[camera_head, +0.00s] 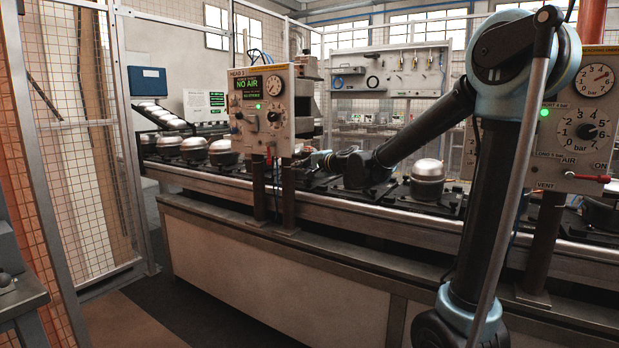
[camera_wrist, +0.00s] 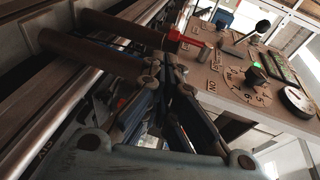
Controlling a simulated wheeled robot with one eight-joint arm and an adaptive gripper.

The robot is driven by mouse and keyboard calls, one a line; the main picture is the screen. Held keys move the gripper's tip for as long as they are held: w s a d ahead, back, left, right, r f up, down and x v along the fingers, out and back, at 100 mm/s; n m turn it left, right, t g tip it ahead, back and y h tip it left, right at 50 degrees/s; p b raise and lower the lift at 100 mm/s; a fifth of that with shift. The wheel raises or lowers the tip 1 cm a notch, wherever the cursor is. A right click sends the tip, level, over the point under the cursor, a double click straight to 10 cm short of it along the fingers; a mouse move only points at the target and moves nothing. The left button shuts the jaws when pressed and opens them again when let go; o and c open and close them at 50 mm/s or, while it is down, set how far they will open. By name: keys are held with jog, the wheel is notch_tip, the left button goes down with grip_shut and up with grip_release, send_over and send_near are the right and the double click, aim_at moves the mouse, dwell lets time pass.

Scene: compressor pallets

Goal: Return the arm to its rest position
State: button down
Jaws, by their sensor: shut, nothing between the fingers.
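My arm reaches in from the right of the head view across to the line. My gripper (camera_head: 312,160) is low beside the right side of the HEAD 3 control panel (camera_head: 262,110), partly lost among the parts there. In the wrist view my gripper (camera_wrist: 168,68) has its dark fingers shut with nothing held. A red valve handle (camera_wrist: 186,40) on the panel (camera_wrist: 228,78) lies just beyond the fingertips. I cannot tell whether they touch it.
Compressors (camera_head: 427,180) sit on black pallets along the conveyor (camera_head: 350,215). A second gauge panel (camera_head: 588,120) stands at the right, behind my arm. A mesh fence (camera_head: 75,130) is at the left. The floor (camera_head: 130,320) in front of the line is clear at the left.

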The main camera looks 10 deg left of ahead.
jog(key=s+d+f+n+g+h, duration=0.2)
jog(key=s+d+f+h, duration=0.2)
jog(key=s+d+f, duration=0.4)
jog(key=s+d+f+n+g+h, duration=0.2)
jog(key=s+d+f+h, duration=0.2)
jog(key=s+d+f, duration=0.5)
jog(key=s+d+f+n+g+h, duration=0.3)
jog(key=s+d+f, duration=0.6)
jog(key=s+d, duration=0.9)
jog(key=d+h, duration=0.1)
jog(key=d, duration=0.5)
jog(key=shift+s+d, duration=0.35)
jog(key=shift+f, duration=0.1)
jog(key=shift+w+f, duration=0.2)
jog(key=shift+w, duration=0.3)
jog(key=shift+a, duration=0.1)
